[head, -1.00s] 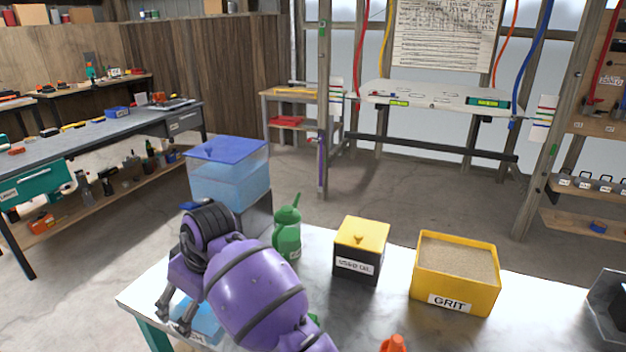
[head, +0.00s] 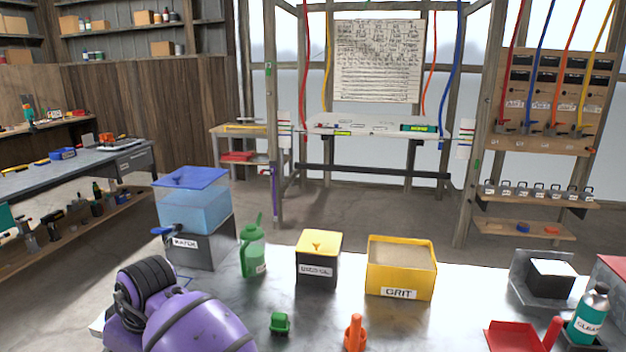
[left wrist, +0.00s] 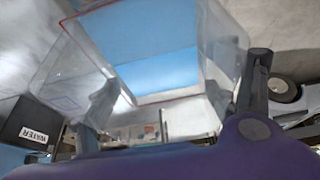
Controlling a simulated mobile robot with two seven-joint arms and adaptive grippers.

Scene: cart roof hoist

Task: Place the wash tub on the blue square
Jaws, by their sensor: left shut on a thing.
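The wash tub (left wrist: 160,72) is a clear-walled tub with a light blue area inside, seen close up in the left wrist view. My left gripper (left wrist: 178,97) is shut on it, with a finger on either side. In the head view my purple left arm fills the lower left, and the gripper and tub are out of sight. I cannot tell the tub's height above the table. My right gripper is not in view.
The water box (head: 193,245) with a blue-lidded tank stands at the table's back left. A green can (head: 253,250), used-oil box (head: 318,268) and yellow grit box (head: 400,280) stand to its right. A green item (head: 280,323) and orange item (head: 355,335) are nearer.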

